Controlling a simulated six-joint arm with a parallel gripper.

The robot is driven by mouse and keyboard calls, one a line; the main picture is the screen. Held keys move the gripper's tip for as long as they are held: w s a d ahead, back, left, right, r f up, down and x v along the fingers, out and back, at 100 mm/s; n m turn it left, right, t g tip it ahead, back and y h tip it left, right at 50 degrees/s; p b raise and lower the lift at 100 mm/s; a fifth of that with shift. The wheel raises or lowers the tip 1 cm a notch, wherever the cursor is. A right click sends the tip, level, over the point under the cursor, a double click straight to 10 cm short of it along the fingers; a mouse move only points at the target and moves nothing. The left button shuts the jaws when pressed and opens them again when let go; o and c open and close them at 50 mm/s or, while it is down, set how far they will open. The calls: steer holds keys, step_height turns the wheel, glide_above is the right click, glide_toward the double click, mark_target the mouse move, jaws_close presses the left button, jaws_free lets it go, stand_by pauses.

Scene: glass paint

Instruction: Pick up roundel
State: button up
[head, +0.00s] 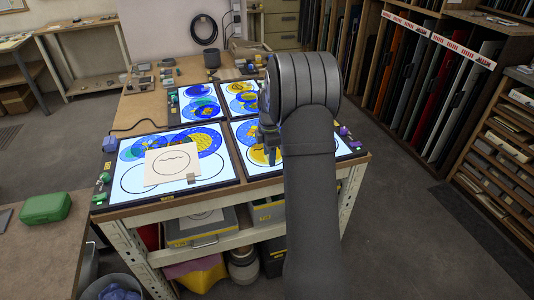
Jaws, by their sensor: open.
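Round painted glass roundels lie on lit panels on the bench. On the front left panel, a blue roundel with yellow marks (203,142) overlaps other blue-green discs. A yellow roundel (258,156) lies on the front right panel, partly hidden behind my arm. More blue and yellow roundels (201,108) lie on the back left panel, and yellow and blue ones (241,101) on the back right panel. My gripper (270,152) is open and points down over the front right panel, close to the yellow roundel. My arm hides much of that panel, and I cannot tell the gripper's height above it.
A cream card (172,165) with a drawn outline lies on the front left panel, with a small grey block (193,178) at its corner. Small coloured blocks line the panel edges. Glass racks (410,80) stand at right.

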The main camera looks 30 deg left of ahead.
jaws_close()
steer(key=shift+r, duration=0.15)
